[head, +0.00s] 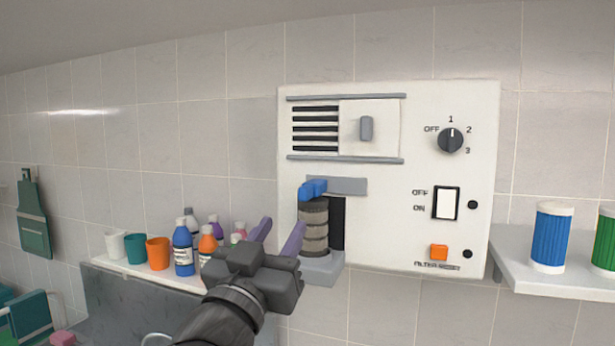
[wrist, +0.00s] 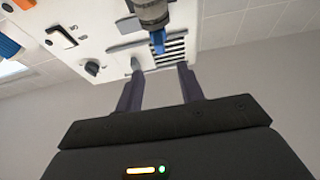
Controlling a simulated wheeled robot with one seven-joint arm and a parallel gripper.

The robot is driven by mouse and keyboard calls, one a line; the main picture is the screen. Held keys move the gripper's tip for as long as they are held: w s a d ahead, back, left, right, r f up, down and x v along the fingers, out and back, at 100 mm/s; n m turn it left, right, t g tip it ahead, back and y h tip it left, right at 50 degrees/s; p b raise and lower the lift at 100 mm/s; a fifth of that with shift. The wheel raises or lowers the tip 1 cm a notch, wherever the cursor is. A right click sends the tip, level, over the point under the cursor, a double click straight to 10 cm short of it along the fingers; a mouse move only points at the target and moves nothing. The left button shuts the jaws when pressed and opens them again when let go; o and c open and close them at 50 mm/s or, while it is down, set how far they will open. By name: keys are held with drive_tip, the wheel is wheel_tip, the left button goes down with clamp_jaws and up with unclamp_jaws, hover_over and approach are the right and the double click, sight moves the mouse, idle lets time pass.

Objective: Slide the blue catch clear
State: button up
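The blue catch (head: 312,189) sits at the left end of a grey bar (head: 345,186) on the white wall panel (head: 385,225), over the top of a dirty grey-brown filter cartridge (head: 314,228). The cartridge stands upright on a grey ledge (head: 322,270), with a dark opening to its right. My gripper (head: 278,230) is in front of and below the catch, left of the cartridge in the head view. Its two fingers are apart with nothing between them. In the wrist view the catch (wrist: 157,42) shows beyond the fingertips (wrist: 160,72), and no contact is visible.
A vent with a grey slider knob (head: 366,128), a dial (head: 451,140), a rocker switch (head: 446,203) and an orange filter light (head: 439,252) are on the panel. Bottles and cups crowd the left shelf (head: 115,268). A blue filter (head: 551,238) stands on the right shelf (head: 520,282).

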sight(307, 184)
drive_tip(key=p+x, duration=0.6)
drive_tip(key=x, duration=0.7)
drive_tip(key=shift+w+r, duration=0.1)
drive_tip(key=shift+r, duration=0.05)
clamp_jaws()
